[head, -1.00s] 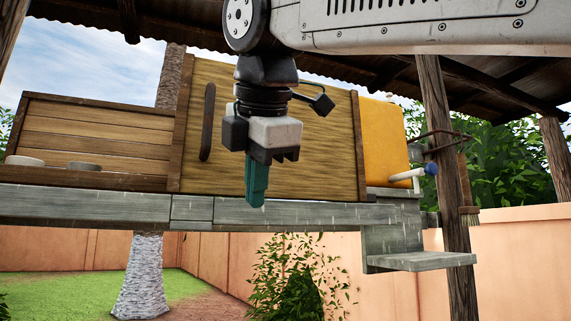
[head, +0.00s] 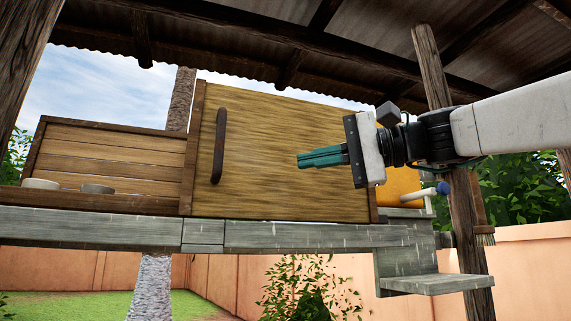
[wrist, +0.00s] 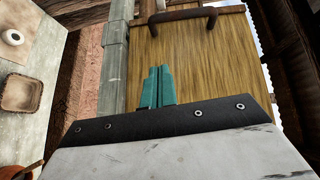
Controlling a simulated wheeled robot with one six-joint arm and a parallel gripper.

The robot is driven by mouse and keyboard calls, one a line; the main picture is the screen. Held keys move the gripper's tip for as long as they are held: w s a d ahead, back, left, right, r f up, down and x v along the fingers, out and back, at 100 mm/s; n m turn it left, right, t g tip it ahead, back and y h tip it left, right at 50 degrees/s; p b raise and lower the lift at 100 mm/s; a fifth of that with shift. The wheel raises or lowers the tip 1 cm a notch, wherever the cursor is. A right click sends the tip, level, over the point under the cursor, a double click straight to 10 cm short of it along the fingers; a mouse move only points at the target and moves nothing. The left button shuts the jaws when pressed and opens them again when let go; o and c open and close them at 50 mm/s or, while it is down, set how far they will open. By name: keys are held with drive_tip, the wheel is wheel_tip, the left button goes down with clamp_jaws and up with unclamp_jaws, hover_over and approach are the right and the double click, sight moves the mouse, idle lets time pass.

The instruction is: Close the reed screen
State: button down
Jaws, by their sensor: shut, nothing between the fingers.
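The reed screen (head: 285,150) is a yellow-brown panel in a dark wooden frame, standing upright on the grey beam. Its dark upright handle (head: 219,146) is near the screen's left edge. In the wrist view the reed screen (wrist: 200,55) fills the middle, with the handle (wrist: 183,15) at the top. To its left in the head view is a compartment with a plank back (head: 115,155), uncovered. My gripper (head: 300,160) is shut and empty, its teal fingers pointing left in front of the screen, to the right of the handle and apart from it.
Two round dishes (head: 97,189) sit in the left compartment. A yellow block (head: 398,188) and a blue-tipped white rod (head: 442,188) are at the right, near a wooden post (head: 462,215). A grey ledge (head: 430,284) juts out below. The wrist view shows a square bowl (wrist: 21,93).

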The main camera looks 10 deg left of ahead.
drive_tip(key=a, duration=0.6)
drive_tip(key=a+f, duration=0.1)
drive_tip(key=a, duration=0.2)
drive_tip(key=shift+w, duration=0.1)
drive_tip(key=shift+s+a+f, duration=0.15)
drive_tip(key=shift+s+a, duration=1.2)
